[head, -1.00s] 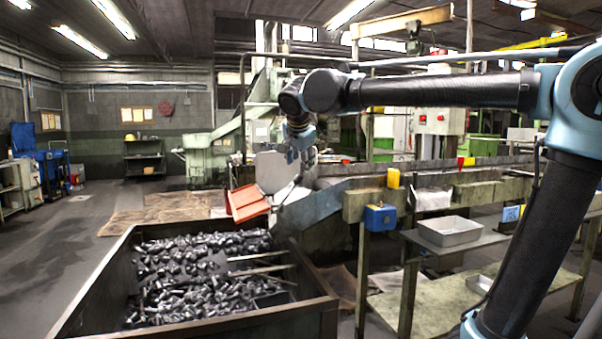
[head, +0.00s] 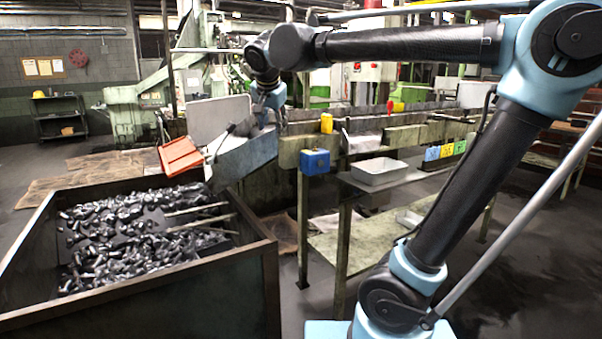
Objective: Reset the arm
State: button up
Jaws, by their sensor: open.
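My arm (head: 410,48) reaches leftward across the top of the head view from its shoulder at the right. My gripper (head: 268,112) hangs down from the wrist, in front of the green machine and above the sloping grey chute (head: 240,158). It is open, and nothing shows between its fingers. The fingers are small and dark in this view, so their distance from the chute is hard to tell.
A large metal bin (head: 262,262) full of dark bolts stands at the lower left. An orange-red tray (head: 180,155) sits by the chute. A workbench (head: 290,160) with a blue box (head: 315,162) and a grey tray (head: 378,171) stands right of it.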

jog(key=s+d+f+n+g+h, duration=0.1)
jog(key=s+d+f, duration=0.2)
jog(key=d+f, duration=0.6)
jog(key=s+d+f+n+g+h, duration=0.1)
jog(key=s+d+f+g, duration=0.15)
jog(key=d+f, duration=0.65)
jog(key=s+d+f+n+g+y, duration=0.1)
jog(key=s+d+f+n, duration=0.2)
jog(key=s+d+f, duration=0.9)
notch_tip(320, 180, down, 4)
jog(key=shift+s+d+r+g, duration=0.25)
jog(key=shift+s+d+g, duration=0.1)
jog(key=shift+s, duration=0.85)
